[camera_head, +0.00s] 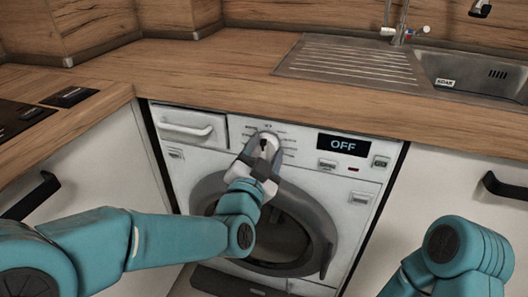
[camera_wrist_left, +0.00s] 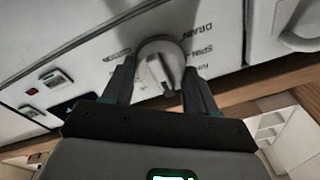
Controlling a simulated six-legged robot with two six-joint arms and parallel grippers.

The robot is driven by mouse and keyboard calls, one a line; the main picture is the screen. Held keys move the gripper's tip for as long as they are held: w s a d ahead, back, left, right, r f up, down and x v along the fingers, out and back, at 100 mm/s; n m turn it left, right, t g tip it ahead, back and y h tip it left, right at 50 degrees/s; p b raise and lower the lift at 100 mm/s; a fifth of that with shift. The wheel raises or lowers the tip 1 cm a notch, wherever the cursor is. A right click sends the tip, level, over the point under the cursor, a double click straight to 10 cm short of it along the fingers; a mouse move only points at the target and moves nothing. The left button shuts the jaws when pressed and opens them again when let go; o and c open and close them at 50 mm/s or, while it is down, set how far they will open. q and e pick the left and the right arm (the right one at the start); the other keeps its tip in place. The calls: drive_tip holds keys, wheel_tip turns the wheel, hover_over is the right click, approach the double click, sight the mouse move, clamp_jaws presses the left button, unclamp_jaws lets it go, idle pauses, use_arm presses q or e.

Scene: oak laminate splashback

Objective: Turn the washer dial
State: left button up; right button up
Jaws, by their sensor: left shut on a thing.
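The white washer (camera_head: 350,185) is built in under the wooden counter, its display (camera_head: 342,145) reading OFF. Its round dial (camera_head: 268,138) sits on the upper panel between the drawer and the display. My left gripper (camera_head: 262,157) is at the dial with its fingers shut on the dial's raised grip. In the left wrist view the pale dial (camera_wrist_left: 160,62) shows between the two dark fingers of the left gripper (camera_wrist_left: 155,85), with printed labels such as DRAIN and SPIN around it. My right arm shows at the lower right, but its gripper is out of view.
The washer's round door (camera_head: 322,232) is below the dial and looks closed. The detergent drawer (camera_head: 186,127) is to the left. The wooden counter (camera_head: 215,70) overhangs the panel. A steel sink (camera_head: 475,70) is at the upper right, and a cabinet handle (camera_head: 505,187) is at the right.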

idle(0.5)
use_arm(q)
drive_tip(key=o, duration=1.1)
drive_tip(key=shift+c, duration=0.2)
drive_tip(key=shift+s, duration=0.1)
